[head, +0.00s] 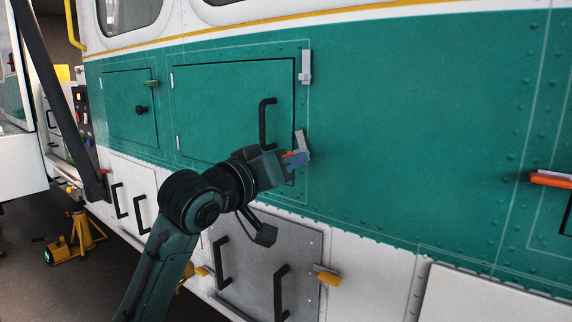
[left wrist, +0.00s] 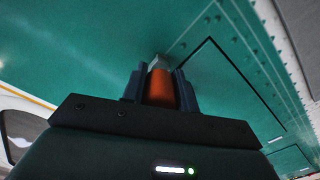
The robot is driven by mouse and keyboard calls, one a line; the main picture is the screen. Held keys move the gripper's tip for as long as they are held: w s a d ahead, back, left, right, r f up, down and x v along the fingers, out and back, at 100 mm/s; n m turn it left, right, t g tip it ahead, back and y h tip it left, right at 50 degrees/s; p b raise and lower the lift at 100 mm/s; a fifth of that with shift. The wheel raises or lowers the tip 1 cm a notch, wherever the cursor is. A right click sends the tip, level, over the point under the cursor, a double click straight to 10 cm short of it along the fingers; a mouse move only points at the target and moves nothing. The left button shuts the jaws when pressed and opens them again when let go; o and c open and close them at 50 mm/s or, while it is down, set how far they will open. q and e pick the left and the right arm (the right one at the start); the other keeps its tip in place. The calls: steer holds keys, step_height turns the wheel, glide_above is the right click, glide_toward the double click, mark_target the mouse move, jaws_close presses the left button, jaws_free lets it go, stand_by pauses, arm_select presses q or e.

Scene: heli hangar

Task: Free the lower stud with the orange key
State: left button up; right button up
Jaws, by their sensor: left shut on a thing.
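My left gripper (head: 294,159) is at the lower right corner of the large green hatch (head: 225,95) and is shut on the orange key (head: 288,154). In the left wrist view the key's thick orange handle (left wrist: 161,88) sits between the two dark fingers (left wrist: 160,90). The handle's far end meets a grey piece (left wrist: 158,61) against the green wall. In the head view a grey latch piece (head: 301,142) stands tilted just beside the fingertips. The lower stud itself is hidden behind the gripper and key. A similar grey latch (head: 306,66) stands upright at the hatch's upper right corner.
The hatch has a black handle (head: 266,123) close to my gripper. Below is a grey panel (head: 258,262) with black handles and a yellow latch (head: 328,276). A smaller green door (head: 130,108) is at left, and a yellow stand (head: 76,240) is on the floor. The green wall at right is mostly clear.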

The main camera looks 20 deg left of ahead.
arm_select(q)
steer(key=shift+m, duration=0.9)
steer(key=shift+n, duration=0.8)
steer(key=v, duration=0.6)
step_height(320, 180, down, 16)
steer(key=n+y, duration=0.2)
steer(key=y, duration=0.1)
steer(key=s+a+f+n+t+y, duration=0.1)
steer(key=s+f+n+y, duration=0.1)
steer(key=s+f, duration=0.8)
step_height(320, 180, down, 4)
steer(key=shift+s+a+r+y, duration=0.2)
steer(key=shift+s+y, duration=0.15)
steer(key=shift+y, duration=0.25)
